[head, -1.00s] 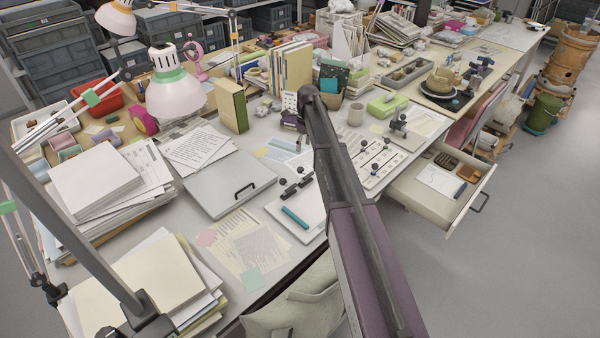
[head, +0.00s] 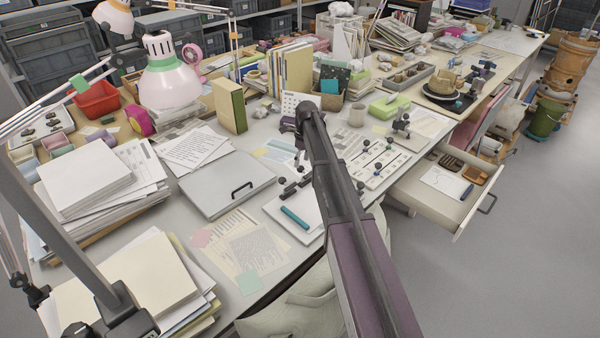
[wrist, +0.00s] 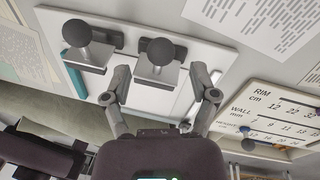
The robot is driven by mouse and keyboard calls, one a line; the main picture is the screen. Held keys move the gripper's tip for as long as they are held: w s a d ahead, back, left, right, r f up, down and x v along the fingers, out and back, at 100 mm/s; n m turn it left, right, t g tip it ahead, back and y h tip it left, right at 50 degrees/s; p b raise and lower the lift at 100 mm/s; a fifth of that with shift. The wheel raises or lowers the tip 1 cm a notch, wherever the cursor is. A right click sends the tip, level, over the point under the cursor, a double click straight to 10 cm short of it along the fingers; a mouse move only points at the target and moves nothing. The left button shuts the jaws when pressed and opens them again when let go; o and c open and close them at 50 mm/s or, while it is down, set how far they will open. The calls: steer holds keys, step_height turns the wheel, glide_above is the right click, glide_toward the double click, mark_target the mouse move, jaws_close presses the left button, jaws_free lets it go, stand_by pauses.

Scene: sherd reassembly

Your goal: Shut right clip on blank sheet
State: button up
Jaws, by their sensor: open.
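A pale board (head: 272,210) lies near the desk's front edge, with a teal bar (head: 294,217) on it. In the wrist view, the board (wrist: 205,48) carries two grey clips with dark ball knobs, the left clip (wrist: 88,52) and the right clip (wrist: 157,72). White paper, apparently the blank sheet (wrist: 150,100), shows below the right clip. Whether that clip is shut on it I cannot tell. My gripper (wrist: 160,94) is open, its fingers spread either side of the right clip's lower part; contact is unclear.
A card with RIM and WALL scales (wrist: 275,118) lies to the right in the wrist view. A grey folder with a handle (head: 225,182) and paper stacks (head: 88,180) lie left. An open drawer (head: 437,204) juts out at the right.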

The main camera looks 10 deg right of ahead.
mark_target(301, 166)
steer(key=shift+s+a+f+b, duration=0.15)
steer(key=shift+f+b, duration=1.05)
steer(key=shift+f, duration=0.3)
